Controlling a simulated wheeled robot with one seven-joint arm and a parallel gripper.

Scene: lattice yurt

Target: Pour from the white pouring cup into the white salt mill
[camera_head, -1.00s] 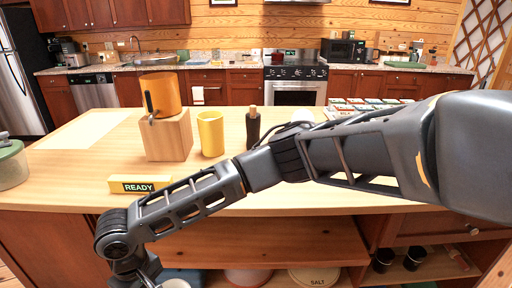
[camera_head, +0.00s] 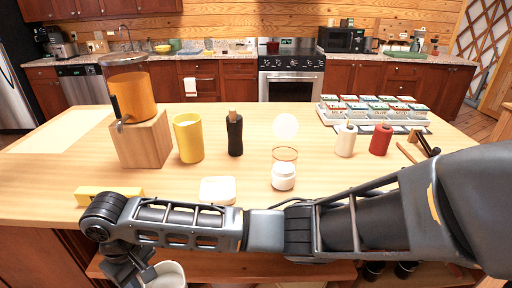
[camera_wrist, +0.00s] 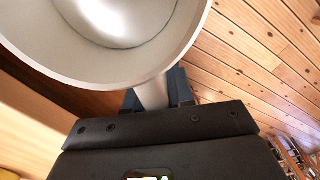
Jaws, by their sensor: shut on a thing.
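My gripper (camera_head: 142,273) is low at the front left, below the counter top's front edge. It is shut on the handle of the white pouring cup (camera_head: 168,275). In the wrist view the cup's wide rim (camera_wrist: 172,72) fills the upper left, and its handle (camera_wrist: 152,93) sits between the fingers. The cup's contents are unclear. On the counter, a small white rounded vessel (camera_head: 283,178) stands beyond my arm, with a thin amber ring and a pale disc above it. A white bottle-like piece (camera_head: 345,142) stands farther right. I cannot tell for certain which is the salt mill.
A wooden block (camera_head: 146,140) carries an orange container (camera_head: 133,95). A yellow cup (camera_head: 188,138), black mill (camera_head: 235,135) and red bottle (camera_head: 381,140) stand on the counter. A rack of labelled jars (camera_head: 372,112) is at the back right. A white square dish (camera_head: 217,189) lies near my arm.

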